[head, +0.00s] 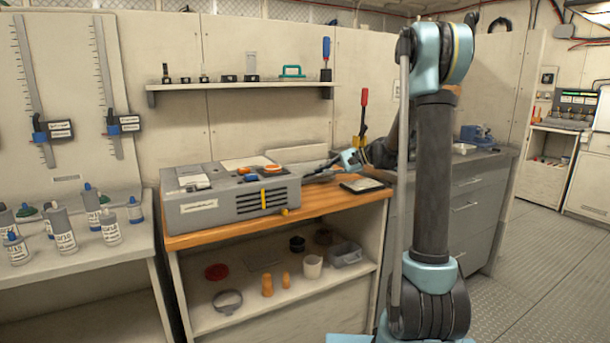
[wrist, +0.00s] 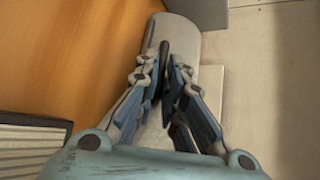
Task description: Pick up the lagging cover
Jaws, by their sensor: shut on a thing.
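The lagging cover (wrist: 186,36) appears as a pale grey, rounded, cylinder-like piece in the wrist view, with a dark upright strip along its middle. My gripper (wrist: 165,78) is shut on that dark strip, one finger on each side. The fingers hide much of the cover's near part. In the head view, my gripper (head: 350,161) is small, over the back of the wooden bench, right of the grey box unit. The cover cannot be made out clearly there. I cannot tell whether it touches the bench.
The wooden bench top (head: 345,200) carries a grey box unit (head: 230,200) and a dark flat tablet-like item (head: 362,185). A red-handled tool (head: 364,110) stands behind my gripper. A wall shelf (head: 240,86) with small tools hangs above. Floor at right is clear.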

